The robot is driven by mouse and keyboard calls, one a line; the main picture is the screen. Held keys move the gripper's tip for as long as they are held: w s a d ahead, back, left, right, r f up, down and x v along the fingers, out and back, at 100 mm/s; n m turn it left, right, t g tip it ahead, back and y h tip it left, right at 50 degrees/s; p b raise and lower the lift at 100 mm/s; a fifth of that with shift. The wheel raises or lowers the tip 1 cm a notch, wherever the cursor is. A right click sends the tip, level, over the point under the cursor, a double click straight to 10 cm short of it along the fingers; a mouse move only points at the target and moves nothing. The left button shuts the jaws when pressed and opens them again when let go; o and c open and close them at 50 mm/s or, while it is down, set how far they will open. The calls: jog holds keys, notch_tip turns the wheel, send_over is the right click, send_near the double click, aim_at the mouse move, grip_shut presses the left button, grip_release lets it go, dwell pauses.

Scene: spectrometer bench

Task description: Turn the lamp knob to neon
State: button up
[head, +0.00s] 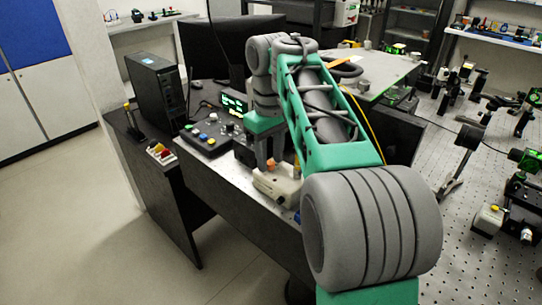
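My gripper (262,158) points down at the front of the dark desk, seen small and partly hidden by my own arm. Its fingers are close above a beige device (278,187), next to a small orange part (271,166). I cannot tell whether they touch it or whether the fingers are open or shut. A black control panel (207,137) with several coloured buttons and knobs lies to the left of the gripper. No neon label is readable, and I cannot tell for sure which part is the lamp knob.
A box with a green lit display (234,102) stands behind the panel. A black computer tower (158,90) and a dark monitor (228,47) stand farther back. Red and yellow buttons (160,153) are at the desk's left edge. A perforated optical table (462,225) with instruments lies right. The floor at left is clear.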

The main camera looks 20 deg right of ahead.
aim_at(270, 162)
jog(key=shift+o, duration=0.3)
notch_tip(270, 162, up, 8)
jog(key=p, duration=0.7)
jog(key=shift+f, duration=0.15)
